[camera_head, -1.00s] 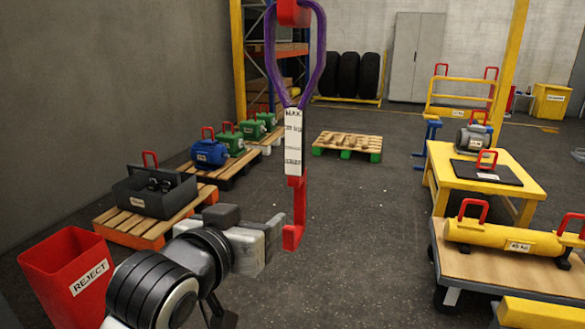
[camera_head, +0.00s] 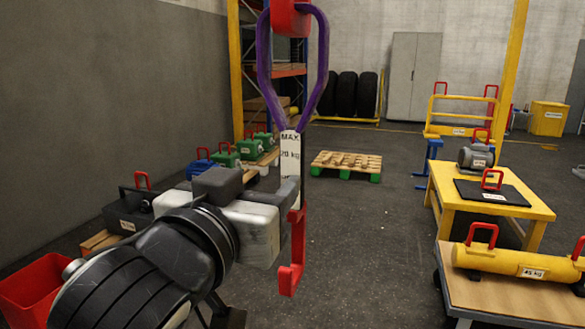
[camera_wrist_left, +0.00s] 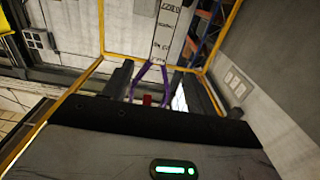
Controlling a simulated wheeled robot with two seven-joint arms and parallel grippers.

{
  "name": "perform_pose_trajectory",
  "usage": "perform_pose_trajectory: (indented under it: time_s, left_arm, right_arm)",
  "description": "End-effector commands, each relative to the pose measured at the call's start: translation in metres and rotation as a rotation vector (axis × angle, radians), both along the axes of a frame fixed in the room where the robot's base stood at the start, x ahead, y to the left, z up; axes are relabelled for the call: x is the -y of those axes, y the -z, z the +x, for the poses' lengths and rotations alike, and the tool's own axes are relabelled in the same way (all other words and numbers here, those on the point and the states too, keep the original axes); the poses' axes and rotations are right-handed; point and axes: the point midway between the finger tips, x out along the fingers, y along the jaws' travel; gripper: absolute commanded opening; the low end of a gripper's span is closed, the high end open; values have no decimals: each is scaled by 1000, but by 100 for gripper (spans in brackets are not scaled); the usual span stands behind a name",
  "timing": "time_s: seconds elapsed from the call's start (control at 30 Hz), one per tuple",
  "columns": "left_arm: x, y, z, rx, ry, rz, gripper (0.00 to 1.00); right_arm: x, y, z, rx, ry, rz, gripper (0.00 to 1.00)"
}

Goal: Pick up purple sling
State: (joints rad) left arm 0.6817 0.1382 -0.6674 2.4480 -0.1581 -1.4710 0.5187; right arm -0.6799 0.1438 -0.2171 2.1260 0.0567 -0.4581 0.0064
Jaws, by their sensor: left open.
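The purple sling (camera_head: 264,70) hangs in a loop from a red block at the top centre of the head view. A white load plate (camera_head: 290,155) marked MAX 20 kg hangs below it, with a red hook (camera_head: 291,265) at its lower end. My left gripper (camera_head: 276,208) is open beside the plate's lower part and covers some of its left edge. In the left wrist view the purple sling (camera_wrist_left: 148,77) shows between the dark fingers, and the plate (camera_wrist_left: 167,30) is above it in the picture. I cannot tell whether the gripper touches the plate. My right gripper is not in view.
A red bin (camera_head: 38,290) is at lower left. Green and blue motors stand on pallets along the left wall. A yellow table (camera_head: 450,185) and a cart (camera_head: 510,300) with a yellow cylinder (camera_head: 510,262) are at right. The floor between is clear, with a pallet (camera_head: 345,163) farther back.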

Motion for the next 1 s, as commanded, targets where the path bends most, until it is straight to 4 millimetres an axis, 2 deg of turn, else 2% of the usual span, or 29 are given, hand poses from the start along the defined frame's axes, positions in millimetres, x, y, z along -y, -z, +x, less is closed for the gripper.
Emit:
perform_pose_trajectory:
  time_s: [0.03, 0.1, 0.3, 0.4, 0.63, 0.83, 1.0]
  left_arm:
    - [1, -6, 1, -8, 4, 8, 58]
    - [6, 1, 16, -2, 2, 6, 58]
    - [18, 1, 56, -2, 2, 5, 58]
    - [23, 1, 69, -1, 4, 4, 58]
    - [28, -1, 85, 0, 4, 4, 58]
    - [34, -3, 114, -1, 3, 4, 58]
    - [39, -2, 128, -1, 5, 4, 58]
  right_arm:
    - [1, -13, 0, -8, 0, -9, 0]
    - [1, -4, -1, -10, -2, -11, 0]
    - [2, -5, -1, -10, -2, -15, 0]
    - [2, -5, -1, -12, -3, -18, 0]
    - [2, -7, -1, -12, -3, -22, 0]
    - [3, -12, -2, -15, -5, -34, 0]
    - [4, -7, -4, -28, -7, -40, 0]
